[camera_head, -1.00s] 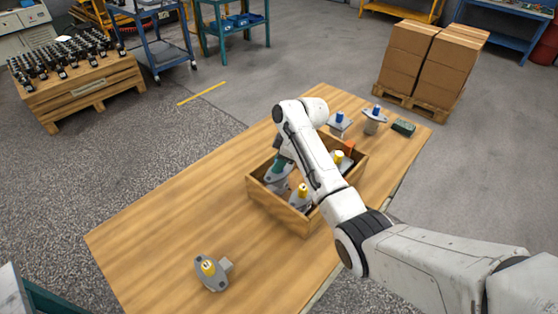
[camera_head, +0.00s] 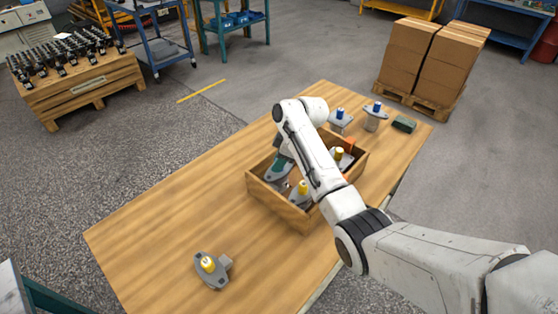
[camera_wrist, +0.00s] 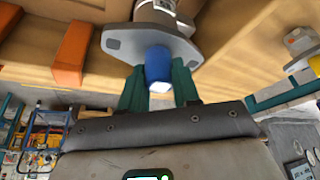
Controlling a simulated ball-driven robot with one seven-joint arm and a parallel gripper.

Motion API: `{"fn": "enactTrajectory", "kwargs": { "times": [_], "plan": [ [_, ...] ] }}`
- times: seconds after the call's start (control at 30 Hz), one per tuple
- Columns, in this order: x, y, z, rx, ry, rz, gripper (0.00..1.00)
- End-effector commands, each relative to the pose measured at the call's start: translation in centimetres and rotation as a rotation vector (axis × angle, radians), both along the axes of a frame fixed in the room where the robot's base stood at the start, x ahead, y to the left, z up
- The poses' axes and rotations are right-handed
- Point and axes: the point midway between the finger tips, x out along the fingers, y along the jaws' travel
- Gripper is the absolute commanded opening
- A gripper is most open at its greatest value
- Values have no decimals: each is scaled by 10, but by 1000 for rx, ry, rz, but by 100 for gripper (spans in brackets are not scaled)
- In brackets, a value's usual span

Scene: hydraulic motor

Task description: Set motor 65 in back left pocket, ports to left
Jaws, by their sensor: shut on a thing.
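My gripper (camera_head: 283,161) is at the left part of the wooden crate (camera_head: 277,207) in the head view, partly hidden by my arm. In the wrist view its green fingers (camera_wrist: 160,88) are shut on the blue shaft of a motor (camera_wrist: 126,43) with a grey oval flange. The flange of this held motor (camera_head: 276,173) also shows in the head view, tilted, at the crate's left corner. Its ports are not clear, and whether it touches the crate floor cannot be told. The number 65 is not readable.
Yellow-shaft motors stand in the crate, at its front (camera_head: 300,197) and right (camera_head: 341,156). Two blue-shaft motors (camera_head: 340,121) (camera_head: 375,117) and a dark green object (camera_head: 404,124) are behind. The table's left is clear.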

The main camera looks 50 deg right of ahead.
Motion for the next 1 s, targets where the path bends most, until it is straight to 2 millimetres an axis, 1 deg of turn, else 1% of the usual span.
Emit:
{"fn": "enactTrajectory", "kwargs": {
  "times": [0.63,0.67,0.9,0.97,1.0],
  "plan": [
    [1,-1,-6,-2,-4,-1,0],
    [1,-1,-6,-2,-4,-1,32],
    [1,0,-7,-1,-2,0,55],
    [0,0,-7,0,-2,1,61],
    [0,0,-7,0,-1,0,61]
  ]
}}
